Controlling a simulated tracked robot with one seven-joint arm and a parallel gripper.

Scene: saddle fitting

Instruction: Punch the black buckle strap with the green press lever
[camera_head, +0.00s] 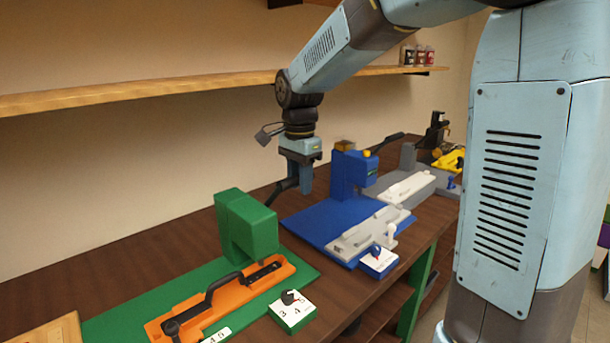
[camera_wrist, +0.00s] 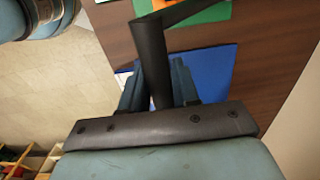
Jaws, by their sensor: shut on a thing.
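The green press (camera_head: 245,228) stands on the table at the left. Its black lever (camera_head: 274,194) rises from behind the head toward my gripper (camera_head: 299,184). My gripper is shut on the lever; in the wrist view the dark lever (camera_wrist: 149,55) runs between the two blue fingers of my gripper (camera_wrist: 160,88). The black buckle strap (camera_head: 220,288) lies in an orange holder (camera_head: 190,311) on the green base, with its far end under the press head. The exact spot under the punch is hidden.
A white-topped dial box (camera_head: 292,311) sits in front of the green base. A blue press (camera_head: 347,174) with a white holder (camera_head: 368,231) stands to the right, and a grey press (camera_head: 408,157) beyond it. A wooden shelf (camera_head: 140,92) runs along the wall above.

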